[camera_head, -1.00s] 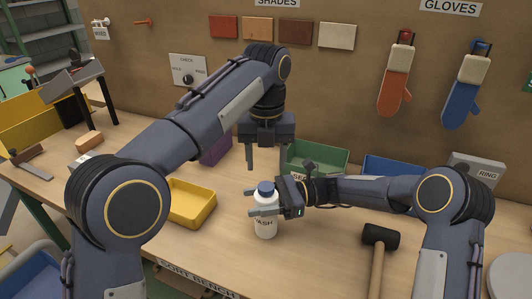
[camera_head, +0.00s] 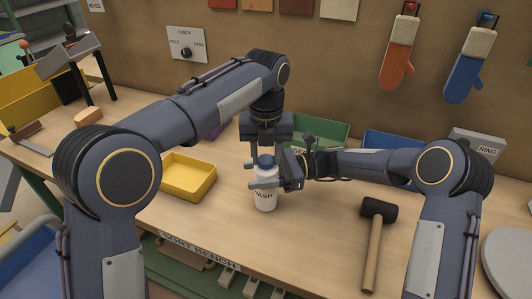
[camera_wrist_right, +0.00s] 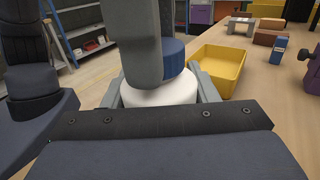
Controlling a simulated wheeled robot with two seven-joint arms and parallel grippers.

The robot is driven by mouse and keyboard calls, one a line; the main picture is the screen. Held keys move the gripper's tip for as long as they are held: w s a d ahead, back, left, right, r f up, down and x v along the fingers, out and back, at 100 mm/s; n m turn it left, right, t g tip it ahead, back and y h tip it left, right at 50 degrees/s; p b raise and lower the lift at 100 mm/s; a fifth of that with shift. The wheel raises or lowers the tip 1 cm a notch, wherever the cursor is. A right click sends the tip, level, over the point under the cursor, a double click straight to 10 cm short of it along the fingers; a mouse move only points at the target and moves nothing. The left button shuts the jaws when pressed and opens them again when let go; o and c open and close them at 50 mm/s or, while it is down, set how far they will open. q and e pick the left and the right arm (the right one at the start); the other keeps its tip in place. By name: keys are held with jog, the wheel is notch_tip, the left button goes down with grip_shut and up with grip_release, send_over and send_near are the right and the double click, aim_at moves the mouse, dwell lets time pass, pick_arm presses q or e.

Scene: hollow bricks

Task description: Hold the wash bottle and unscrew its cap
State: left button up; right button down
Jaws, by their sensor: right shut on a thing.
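The white wash bottle (camera_head: 265,200) stands upright on the bench with its blue cap (camera_head: 266,160) on top. My right gripper (camera_head: 264,181) comes in from the right and is shut on the bottle's upper body, below the cap. In the right wrist view the bottle's white shoulder (camera_wrist_right: 158,92) sits between its fingers, and the blue cap (camera_wrist_right: 173,58) is partly hidden by a grey finger of my left gripper. My left gripper (camera_head: 268,153) points down from above, open, with its fingers on either side of the cap. Whether they touch it I cannot tell.
A yellow tray (camera_head: 188,192) lies left of the bottle. A black-headed mallet (camera_head: 375,245) lies to the right. A green bin (camera_head: 325,130) and a blue bin (camera_head: 388,140) stand behind. The bench front edge is close; bare bench lies between bottle and mallet.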

pick_arm(q)
jog(key=c, duration=0.4)
jog(key=n, duration=2.2)
jog(key=shift+r+n, duration=0.1)
jog(key=shift+n, duration=0.2)
jog(key=n, duration=3.1)
jog(key=shift+r, duration=0.25)
jog(key=shift+r, duration=0.9)
